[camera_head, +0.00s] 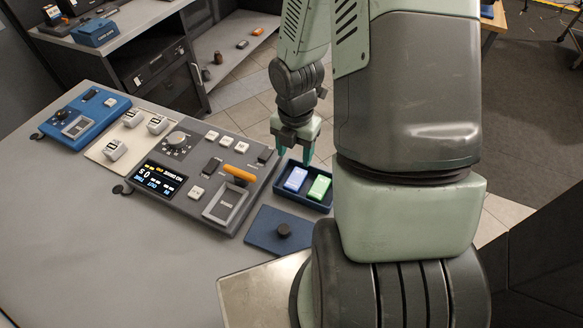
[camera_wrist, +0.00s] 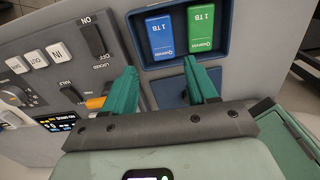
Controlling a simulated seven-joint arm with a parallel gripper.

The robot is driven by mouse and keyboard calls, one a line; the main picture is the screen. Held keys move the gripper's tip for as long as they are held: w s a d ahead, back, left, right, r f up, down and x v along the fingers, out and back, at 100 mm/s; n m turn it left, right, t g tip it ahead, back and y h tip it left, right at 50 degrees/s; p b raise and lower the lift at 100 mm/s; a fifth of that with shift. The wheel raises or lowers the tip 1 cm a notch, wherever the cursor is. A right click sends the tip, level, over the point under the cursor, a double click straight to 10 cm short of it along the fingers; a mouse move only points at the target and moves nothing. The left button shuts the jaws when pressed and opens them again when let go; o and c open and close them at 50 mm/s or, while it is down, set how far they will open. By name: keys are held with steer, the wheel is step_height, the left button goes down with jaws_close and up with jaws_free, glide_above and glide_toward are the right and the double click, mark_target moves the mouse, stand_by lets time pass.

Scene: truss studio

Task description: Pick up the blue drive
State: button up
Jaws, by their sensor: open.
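The blue drive (camera_head: 296,178) lies in a dark blue tray (camera_head: 318,206) beside a green drive (camera_head: 319,187). In the wrist view the blue drive (camera_wrist: 161,37) is at the tray's left and the green drive (camera_wrist: 201,28) at its right, both marked 1 TB. My gripper (camera_wrist: 162,88) is open and empty, with teal fingers spread apart. In the wrist view the fingertips are just below the tray's near edge, apart from both drives. In the head view my gripper (camera_head: 293,155) shows over the tray's far left side, and my arm covers part of the tray's right side.
A grey control panel (camera_head: 240,190) with an orange handle (camera_head: 238,174), a screen (camera_head: 160,181) and switches stands left of the tray. A dark blue plate with a black knob (camera_head: 283,230) lies in front. A blue device (camera_head: 84,117) sits farther left. The table's front left is clear.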

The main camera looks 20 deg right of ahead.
mark_target(296, 178)
steer(key=f, duration=1)
steer(key=shift+d, duration=0.2)
steer(key=shift+c, duration=0.3)
steer(key=c, duration=0.9)
steer(key=shift+o, duration=0.2)
steer(key=shift+r, duration=0.1)
